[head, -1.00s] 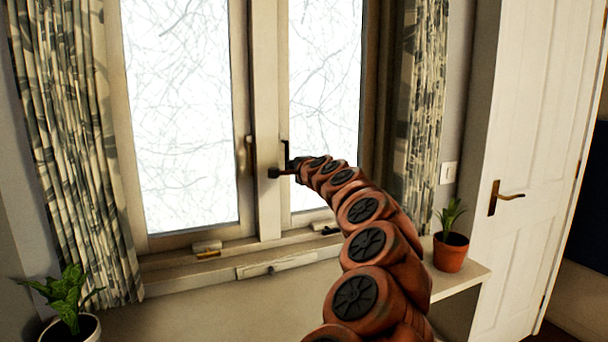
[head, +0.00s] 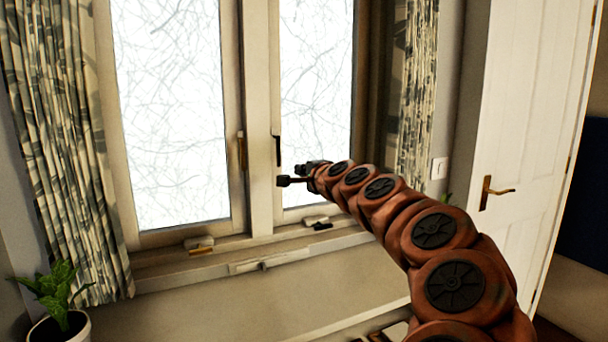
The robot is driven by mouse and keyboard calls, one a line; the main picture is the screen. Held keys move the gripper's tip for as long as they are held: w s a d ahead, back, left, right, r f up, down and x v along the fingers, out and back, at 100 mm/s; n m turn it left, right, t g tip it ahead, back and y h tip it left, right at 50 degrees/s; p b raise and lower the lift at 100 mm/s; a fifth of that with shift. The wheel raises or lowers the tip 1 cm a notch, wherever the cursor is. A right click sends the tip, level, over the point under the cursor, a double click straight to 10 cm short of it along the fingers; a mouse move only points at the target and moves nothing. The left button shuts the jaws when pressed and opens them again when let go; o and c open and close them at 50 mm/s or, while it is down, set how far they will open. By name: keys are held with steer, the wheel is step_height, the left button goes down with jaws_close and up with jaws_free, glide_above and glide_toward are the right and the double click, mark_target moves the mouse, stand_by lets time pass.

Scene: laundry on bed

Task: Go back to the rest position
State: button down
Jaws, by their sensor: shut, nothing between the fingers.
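My gripper (head: 283,181) is at the end of my orange, segmented arm, in the middle of the head view. It looks small and dark, with its fingers shut and nothing held. It is in front of the lower left part of the right window pane (head: 316,110), close to the centre window post (head: 260,110). I cannot tell how far it is from the glass. My arm reaches in from the lower right and hides part of the sill and wall.
A patterned curtain (head: 60,140) hangs at left and another (head: 418,100) at right. A potted plant (head: 60,325) stands at lower left. A white door (head: 528,130) with a brass handle (head: 495,192) is at right. A window sill (head: 180,268) runs below the panes.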

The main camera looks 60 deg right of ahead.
steer(key=shift+s+a, duration=0.3)
steer(key=shift+s, duration=0.1)
stand_by(0.5)
steer(key=w+a+n+t+y+p, duration=0.15)
steer(key=w+a+n+y, duration=0.35)
steer(key=w+a, duration=0.6)
steer(key=w+a+f+n+g+y+p, duration=0.1)
steer(key=w+a+f+n+g+y, duration=0.2)
steer(key=a, duration=0.7)
steer(key=a+f+n+y+p, duration=0.2)
steer(key=a+n, duration=0.2)
steer(key=a, duration=0.6)
steer(key=w+a+f+n+g+y+p, duration=0.1)
steer(key=w+a+f+n+g+y, duration=0.2)
steer(key=a, duration=0.6)
steer(key=s+a+f+n+g+p, duration=0.3)
steer(key=s+a+f+n+g, duration=0.35)
steer(key=s+a, duration=0.65)
steer(key=s+a+f+n+g+h+p, duration=0.1)
steer(key=s+f+n, duration=0.1)
steer(key=s, duration=0.5)
steer(key=s+a+f+n+g+h+p, duration=0.1)
steer(key=s+f+n+g, duration=0.1)
steer(key=s, duration=0.6)
steer(key=shift+s+f+g+p, duration=0.3)
steer(key=shift+f+p, duration=0.1)
steer(key=shift+f, duration=0.2)
